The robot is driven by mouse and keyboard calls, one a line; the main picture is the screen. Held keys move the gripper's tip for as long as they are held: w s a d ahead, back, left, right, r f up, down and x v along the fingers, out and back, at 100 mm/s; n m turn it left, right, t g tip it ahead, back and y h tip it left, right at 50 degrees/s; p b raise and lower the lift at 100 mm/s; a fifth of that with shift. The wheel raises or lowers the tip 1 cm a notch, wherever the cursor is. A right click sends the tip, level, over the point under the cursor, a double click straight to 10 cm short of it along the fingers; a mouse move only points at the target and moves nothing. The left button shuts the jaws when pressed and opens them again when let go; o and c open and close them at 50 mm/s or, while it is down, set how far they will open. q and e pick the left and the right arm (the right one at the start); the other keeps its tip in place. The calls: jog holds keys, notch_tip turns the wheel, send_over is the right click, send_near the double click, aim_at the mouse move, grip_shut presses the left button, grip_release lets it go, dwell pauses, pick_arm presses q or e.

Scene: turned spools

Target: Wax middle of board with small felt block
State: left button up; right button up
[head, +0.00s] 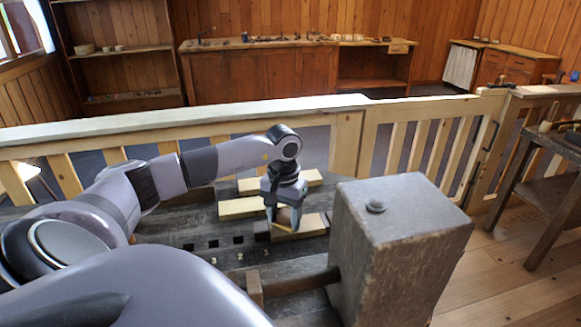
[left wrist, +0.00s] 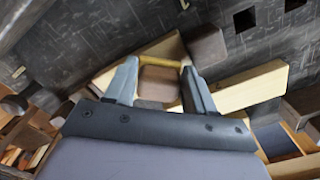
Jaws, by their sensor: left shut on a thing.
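My left gripper (head: 284,222) reaches down over the dark workbench (head: 205,222) and is shut on a small brown block (head: 285,214). The block shows between the two fingers in the left wrist view (left wrist: 158,84). It is over a pale wooden board (head: 312,226); whether it touches the wood I cannot tell. Two more pale boards lie behind, one at the middle left (head: 240,207) and one at the back (head: 300,180). Another brown block (left wrist: 207,45) stands beside the held one in the left wrist view. My right gripper is not in view.
A big grey block with a bolt on top (head: 405,235) stands close right of the gripper. Several square holes (head: 213,243) mark the bench top. A wooden railing (head: 350,140) runs behind the bench. A side table (head: 548,160) stands at the right.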

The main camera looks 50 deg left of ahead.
aim_at(314, 223)
pick_arm(q)
jog(key=shift+s+a+f+b, duration=0.15)
jog(key=shift+s+a, duration=0.15)
jog(key=shift+s, duration=0.3)
jog(key=shift+s+a+b, duration=0.15)
jog(key=shift+s+a, duration=0.1)
jog(key=shift+s, duration=0.35)
jog(key=shift+w+d, duration=0.35)
jog(key=shift+w, duration=0.4)
jog(key=shift+w+d, duration=0.35)
jog(key=shift+w, duration=0.4)
jog(key=shift+w+d+b, duration=0.2)
jog(key=shift+w+d, duration=0.35)
jog(key=shift+w, duration=0.45)
jog(key=shift+w+d+b, duration=0.25)
jog(key=shift+w+d, duration=0.25)
jog(key=shift+w, duration=0.55)
jog(key=shift+w+d+b, duration=0.2)
jog(key=shift+w+d, duration=0.35)
jog(key=shift+w, duration=0.45)
notch_tip(314, 223, up, 6)
jog(key=p, duration=0.4)
